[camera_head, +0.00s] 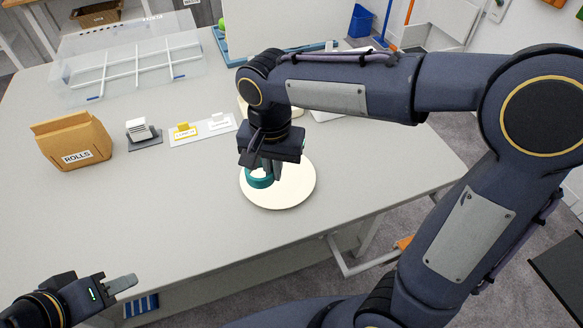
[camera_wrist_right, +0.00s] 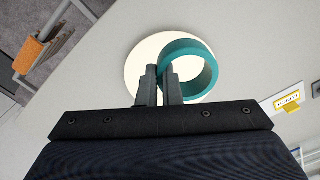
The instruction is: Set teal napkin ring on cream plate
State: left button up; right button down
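The cream plate (camera_head: 294,188) lies on the table near its front edge, and it also shows in the right wrist view (camera_wrist_right: 143,62). The teal napkin ring (camera_head: 259,180) is over the left part of the plate in the head view. My right gripper (camera_head: 268,177) points down above the plate. In the right wrist view my right gripper (camera_wrist_right: 161,70) has its fingers close together on the wall of the teal ring (camera_wrist_right: 213,72). I cannot tell whether the ring touches the plate. My left gripper (camera_head: 124,284) is at the lower left, away from both; its finger gap is unclear.
A paper bag labelled ROLLS (camera_head: 72,142) and small label cards (camera_head: 184,131) stand left of the plate. A clear divided box (camera_head: 130,66) is at the back left. The table's left front is clear.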

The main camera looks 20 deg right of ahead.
send_over(288, 179)
notch_tip(288, 179, down, 7)
jog(key=shift+s+f+p, duration=0.1)
jog(key=shift+s+p, duration=0.05)
jog(key=shift+p, duration=0.15)
jog(key=shift+d+f, duration=0.1)
jog(key=shift+f, duration=1.55)
jog(key=shift+f, duration=0.25)
jog(key=c, duration=1.6)
grip_release()
jog(key=shift+r, duration=0.1)
